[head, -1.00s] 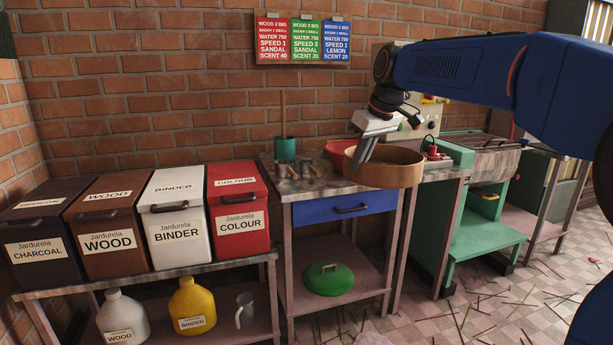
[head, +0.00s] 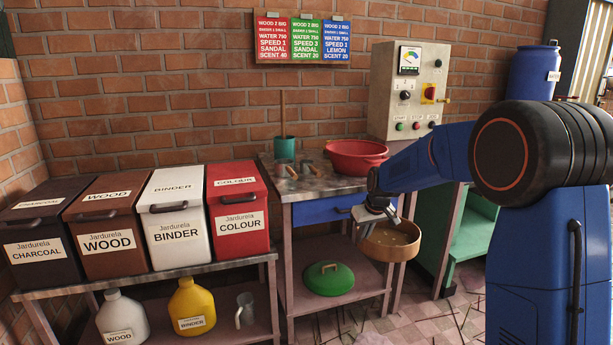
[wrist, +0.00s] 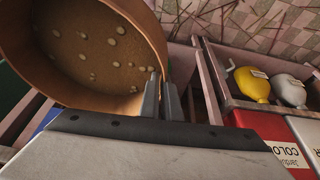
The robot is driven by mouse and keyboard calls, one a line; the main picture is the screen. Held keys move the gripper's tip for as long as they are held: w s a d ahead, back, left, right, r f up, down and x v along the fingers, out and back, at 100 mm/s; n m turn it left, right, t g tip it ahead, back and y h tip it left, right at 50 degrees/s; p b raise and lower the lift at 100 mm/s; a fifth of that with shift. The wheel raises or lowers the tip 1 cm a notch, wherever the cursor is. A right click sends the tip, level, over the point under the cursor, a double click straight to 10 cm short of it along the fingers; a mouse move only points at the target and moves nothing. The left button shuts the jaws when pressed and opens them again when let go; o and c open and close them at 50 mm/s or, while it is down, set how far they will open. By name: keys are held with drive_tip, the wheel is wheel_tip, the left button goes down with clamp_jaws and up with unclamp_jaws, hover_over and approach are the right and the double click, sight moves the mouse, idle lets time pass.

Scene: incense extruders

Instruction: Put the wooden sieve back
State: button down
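The wooden sieve (head: 398,252) is a round, shallow wooden ring with a brownish floor. It hangs in front of the table's right end, below the tabletop and above the floor. My gripper (head: 364,230) is shut on its left rim. In the wrist view, one finger of my gripper (wrist: 161,98) is inside the sieve (wrist: 150,35) and the other outside, with the rim between them. Several small pale lumps or spots show on the sieve's floor. The sieve looks slightly tilted in the head view.
The table (head: 325,186) holds a red basin (head: 355,166), a green pot (head: 285,148) and several small metal cups. A green lid (head: 329,279) lies on its lower shelf. Labelled bins stand left, including the red COLOUR bin (head: 237,215). A green machine stand (head: 474,245) is at right.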

drive_tip(key=s+d+f+m, duration=0.1)
drive_tip(key=s+d+f, duration=0.2)
drive_tip(key=f, duration=0.9)
drive_tip(key=s+d+f+m, duration=0.1)
drive_tip(key=s+d+f, duration=0.2)
drive_tip(key=f, duration=1)
drive_tip(key=s+d+f+m+h, duration=0.1)
drive_tip(key=s+d+f, duration=0.2)
drive_tip(key=f, duration=0.9)
drive_tip(key=shift+s+d+f+m, duration=0.15)
drive_tip(key=shift+d+f+m, duration=0.15)
drive_tip(key=shift+d+m, duration=0.1)
